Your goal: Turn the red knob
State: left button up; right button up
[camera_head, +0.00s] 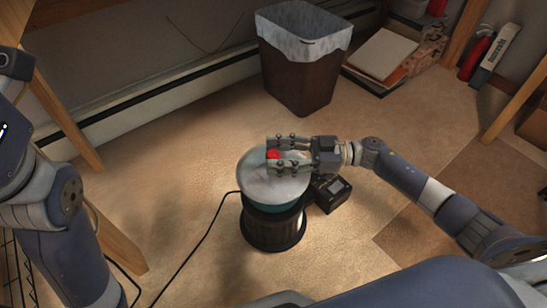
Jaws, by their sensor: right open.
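The red knob (272,154) is small and sits at the top of a pale, glassy round dome (262,187). The dome is on a device with a teal body (250,209) and a black ribbed base (272,232). My right gripper (270,154) reaches in from the right. Its fingers are open, one on the far side and one on the near side of the knob, and partly cover it. I cannot tell whether they touch it. My left arm shows at the left edge; its gripper is out of view.
A black box (331,193) stands right of the device. A black cable (205,238) runs over the carpet to the left. A lined brown bin (300,80) stands behind, by a baseboard heater (165,95). Wooden legs (72,128) stand left. Carpet left of the device is mostly clear.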

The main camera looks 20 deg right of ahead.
jog(key=shift+w+a, duration=0.15)
jog(key=shift+a, duration=0.4)
